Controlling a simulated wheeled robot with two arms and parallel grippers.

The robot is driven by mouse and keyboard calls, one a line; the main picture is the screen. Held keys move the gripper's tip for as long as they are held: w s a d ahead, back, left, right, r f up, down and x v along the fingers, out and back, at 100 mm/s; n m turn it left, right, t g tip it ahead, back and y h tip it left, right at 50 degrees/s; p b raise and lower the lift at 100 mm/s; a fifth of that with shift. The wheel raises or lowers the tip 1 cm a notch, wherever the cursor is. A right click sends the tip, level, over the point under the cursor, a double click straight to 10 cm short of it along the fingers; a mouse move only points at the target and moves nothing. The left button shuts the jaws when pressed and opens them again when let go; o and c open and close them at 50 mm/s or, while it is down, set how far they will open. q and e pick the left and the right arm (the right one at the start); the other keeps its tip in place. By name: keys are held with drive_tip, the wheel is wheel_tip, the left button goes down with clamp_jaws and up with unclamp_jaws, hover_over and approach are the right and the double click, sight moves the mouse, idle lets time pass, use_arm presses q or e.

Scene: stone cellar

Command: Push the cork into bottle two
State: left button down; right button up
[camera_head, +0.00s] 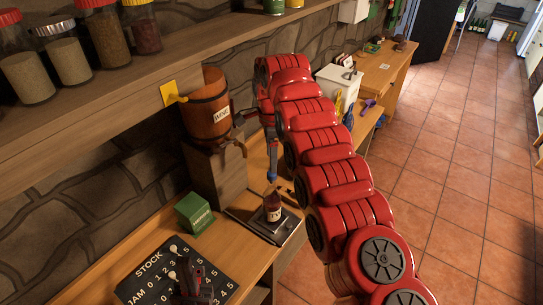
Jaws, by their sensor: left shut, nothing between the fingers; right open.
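A small dark bottle (272,208) with a pale label stands upright on a dark flat plate (290,232) on the wooden counter. My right arm reaches over from the lower right, and its gripper (272,178) points down just above the bottle's neck. The fingers are small here; whether they touch the bottle I cannot tell. The cork cannot be made out, and no number shows on the bottle. My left gripper (196,284) is at the lower edge, over the dark stock board (150,262), shut and empty.
A wooden barrel (205,105) with a tap stands on a block behind the bottle. A green box (194,213) sits left of the plate. A shelf with jars (105,35) is at upper left. Tiled floor (450,170) lies open at right.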

wheel_tip(320, 180, up, 12)
drive_tip(key=p, duration=1)
drive_tip(key=shift+f, duration=0.15)
